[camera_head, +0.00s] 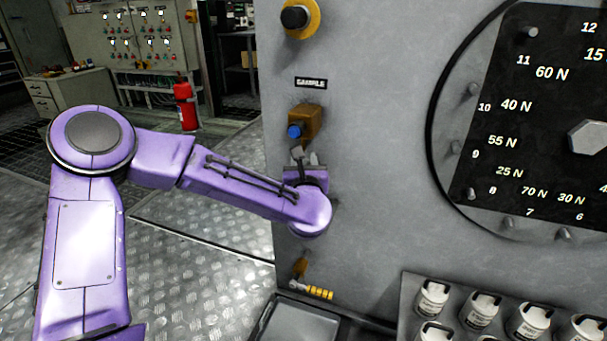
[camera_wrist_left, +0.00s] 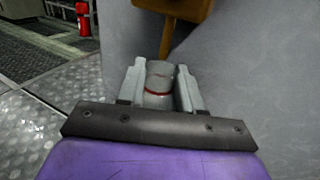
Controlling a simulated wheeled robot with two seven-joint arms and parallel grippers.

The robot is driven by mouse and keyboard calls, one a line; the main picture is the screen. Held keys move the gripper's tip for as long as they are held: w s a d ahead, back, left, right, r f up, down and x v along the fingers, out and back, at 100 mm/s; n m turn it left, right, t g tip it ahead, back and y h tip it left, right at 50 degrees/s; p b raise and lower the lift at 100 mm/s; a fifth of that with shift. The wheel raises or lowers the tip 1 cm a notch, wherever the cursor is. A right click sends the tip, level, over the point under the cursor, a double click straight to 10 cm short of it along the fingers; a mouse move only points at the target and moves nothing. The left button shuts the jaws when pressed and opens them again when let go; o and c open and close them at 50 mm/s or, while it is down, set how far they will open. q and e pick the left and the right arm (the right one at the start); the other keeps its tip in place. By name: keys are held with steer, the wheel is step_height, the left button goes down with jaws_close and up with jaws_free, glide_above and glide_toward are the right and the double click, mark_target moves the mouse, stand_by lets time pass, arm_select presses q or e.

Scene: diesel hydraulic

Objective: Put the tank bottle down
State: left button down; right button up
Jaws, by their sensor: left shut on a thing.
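My left gripper (camera_head: 308,158) is in front of the grey panel, just below the brown sample outlet (camera_head: 305,122) with its blue knob. In the left wrist view the gripper (camera_wrist_left: 157,75) is shut on the tank bottle (camera_wrist_left: 158,88), a greyish, clear-looking cylinder with a red ring. The bottle's top is close under the outlet's brown spout (camera_wrist_left: 172,38); I cannot tell whether they touch. In the head view the bottle is mostly hidden by the gripper and wrist. My right gripper is not in view.
A holder (camera_head: 408,300) with several white-labelled bottles stands at the lower right. A grey tray (camera_head: 298,325) lies at the panel's foot, below a small brass valve (camera_head: 300,268). A large round dial (camera_head: 520,120) is on the right. A red extinguisher (camera_head: 185,105) stands behind.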

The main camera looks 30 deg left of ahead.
arm_select(q)
steer(key=shift+w+a, duration=0.4)
steer(key=shift+w, duration=0.1)
step_height(320, 180, down, 4)
steer(key=shift+w+r+b, duration=0.1)
steer(key=shift+r+b, duration=0.1)
steer(key=shift+b, duration=0.5)
steer(key=shift+r, duration=0.1)
steer(key=c, duration=0.8)
jaws_free()
steer(key=shift+o, duration=0.2)
